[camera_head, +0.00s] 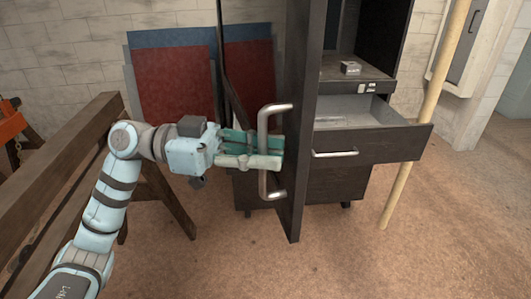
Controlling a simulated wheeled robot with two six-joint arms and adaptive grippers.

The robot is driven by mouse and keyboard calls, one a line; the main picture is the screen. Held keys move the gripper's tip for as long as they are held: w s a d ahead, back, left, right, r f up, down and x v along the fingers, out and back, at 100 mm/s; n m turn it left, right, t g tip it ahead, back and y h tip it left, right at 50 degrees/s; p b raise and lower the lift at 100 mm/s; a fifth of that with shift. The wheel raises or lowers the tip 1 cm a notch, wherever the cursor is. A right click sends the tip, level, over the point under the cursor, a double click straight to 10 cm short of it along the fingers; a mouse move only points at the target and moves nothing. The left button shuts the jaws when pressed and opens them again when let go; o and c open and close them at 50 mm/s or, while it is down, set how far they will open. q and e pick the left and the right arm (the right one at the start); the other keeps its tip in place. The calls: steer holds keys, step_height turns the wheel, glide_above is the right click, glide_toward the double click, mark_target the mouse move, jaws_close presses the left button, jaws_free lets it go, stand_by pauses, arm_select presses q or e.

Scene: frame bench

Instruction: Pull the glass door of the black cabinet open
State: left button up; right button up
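The black cabinet (340,182) stands in the middle right. Its glass door stands swung out toward me, its dark frame (304,120) seen nearly edge-on; red and blue panels show through the glass. A C-shaped metal door handle (264,120) sticks out to the left of the frame's near edge. My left gripper (265,151) reaches in from the left at mid-height of the handle. Its fingers lie on both sides of the upright bar, close together, and look shut on it; they hide part of the bar. My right gripper is out of view.
A wooden pole (425,115) leans at the right. A wooden trestle (60,165) stands at the left by my arm. The floor in front is clear.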

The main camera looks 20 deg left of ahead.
arm_select(q)
steer(key=s+a, duration=0.2)
steer(key=a, duration=0.9)
steer(key=shift+a, duration=0.4)
